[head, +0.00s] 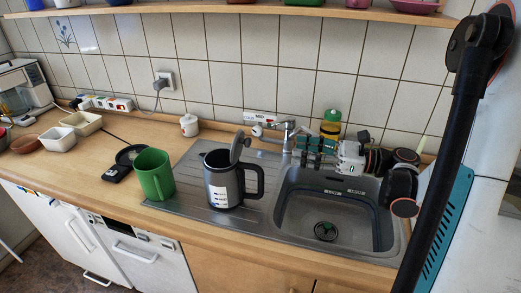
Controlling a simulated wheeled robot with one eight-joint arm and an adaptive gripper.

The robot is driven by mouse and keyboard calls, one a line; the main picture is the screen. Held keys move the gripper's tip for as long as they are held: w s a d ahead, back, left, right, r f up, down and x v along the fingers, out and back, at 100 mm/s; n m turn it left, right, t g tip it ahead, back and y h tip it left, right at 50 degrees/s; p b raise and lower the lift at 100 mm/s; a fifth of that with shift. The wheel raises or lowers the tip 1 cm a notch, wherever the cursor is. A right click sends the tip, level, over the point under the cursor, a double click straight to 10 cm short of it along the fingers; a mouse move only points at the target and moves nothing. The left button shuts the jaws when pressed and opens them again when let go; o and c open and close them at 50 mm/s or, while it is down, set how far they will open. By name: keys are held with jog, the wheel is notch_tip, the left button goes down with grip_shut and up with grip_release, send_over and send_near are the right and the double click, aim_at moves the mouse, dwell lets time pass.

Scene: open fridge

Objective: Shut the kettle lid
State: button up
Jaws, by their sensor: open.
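The kettle (223,187) is dark with a light label and a black handle on its right side. It stands on the ribbed drainboard left of the sink. Its lid (237,147) is open, tilted up above the rim. My gripper (305,150) is open, right of the kettle and apart from it, over the back of the sink near the faucet.
The faucet (288,140) and a yellow bottle with a green cap (331,124) are close to my gripper. The sink basin (330,215) lies below my arm. A shelf (250,9) runs above.

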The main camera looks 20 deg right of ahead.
aim_at(251, 142)
jog(key=b+x, duration=0.2)
jog(key=x, duration=1.1)
jog(key=shift+a, duration=0.3)
jog(key=shift+c, duration=0.6)
grip_shut()
